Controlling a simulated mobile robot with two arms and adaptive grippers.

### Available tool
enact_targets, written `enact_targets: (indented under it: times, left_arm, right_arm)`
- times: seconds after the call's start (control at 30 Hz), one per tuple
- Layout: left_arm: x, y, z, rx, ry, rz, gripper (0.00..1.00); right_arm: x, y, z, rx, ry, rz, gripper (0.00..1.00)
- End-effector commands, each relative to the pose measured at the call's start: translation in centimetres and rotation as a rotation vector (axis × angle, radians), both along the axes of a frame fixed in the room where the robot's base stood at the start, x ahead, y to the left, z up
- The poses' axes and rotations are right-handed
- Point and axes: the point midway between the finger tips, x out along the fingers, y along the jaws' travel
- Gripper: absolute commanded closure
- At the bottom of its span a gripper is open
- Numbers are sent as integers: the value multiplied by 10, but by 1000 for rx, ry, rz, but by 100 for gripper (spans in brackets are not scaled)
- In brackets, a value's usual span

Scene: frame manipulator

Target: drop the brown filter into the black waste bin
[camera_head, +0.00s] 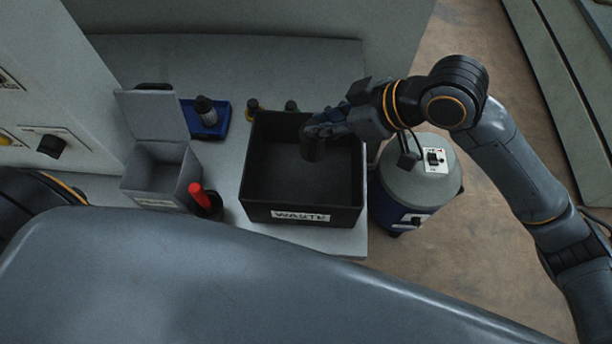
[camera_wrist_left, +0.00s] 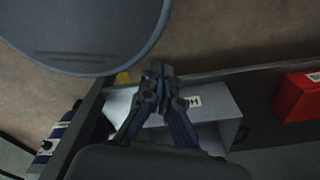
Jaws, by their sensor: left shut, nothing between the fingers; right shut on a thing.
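The black waste bin (camera_head: 300,216), labelled WASTE, stands open on the grey bench in the head view. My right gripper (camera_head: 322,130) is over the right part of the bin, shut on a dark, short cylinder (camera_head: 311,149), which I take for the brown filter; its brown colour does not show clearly. The filter hangs at or just inside the bin's opening; its exact height is hard to tell. My left gripper (camera_wrist_left: 158,72) is shut and empty in the left wrist view.
A grey lidded box (camera_head: 160,172) and a red-handled tool (camera_head: 196,192) stand left of the bin. A blue tray (camera_head: 207,119) lies behind them. A grey-and-blue canister (camera_head: 415,185) stands right of the bench. A red box (camera_wrist_left: 298,97) shows in the left wrist view.

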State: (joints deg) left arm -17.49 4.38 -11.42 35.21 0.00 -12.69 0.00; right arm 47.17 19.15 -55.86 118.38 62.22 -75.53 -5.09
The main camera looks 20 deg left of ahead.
Motion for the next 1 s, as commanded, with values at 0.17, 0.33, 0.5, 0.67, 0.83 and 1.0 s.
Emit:
enact_targets:
  times: [0.17,0.33,0.5,0.67,0.83,1.0]
  left_arm:
    - [7,1,0,1,-11,-1,100]
    - [11,1,1,0,-18,-2,100]
    - [11,1,1,1,-17,-3,100]
    - [7,5,0,5,-12,-4,100]
    - [7,4,1,4,-11,-3,100]
    - [7,3,1,3,-12,-2,100]
  right_arm:
    - [0,0,1,1,-2,0,100]
    - [0,0,1,1,-1,-1,59]
    - [0,0,0,1,-1,-1,53]
    - [0,-1,0,0,-1,-1,53]
    - [0,-11,10,0,-2,-2,53]
    - [-2,-35,35,-1,-5,-4,53]
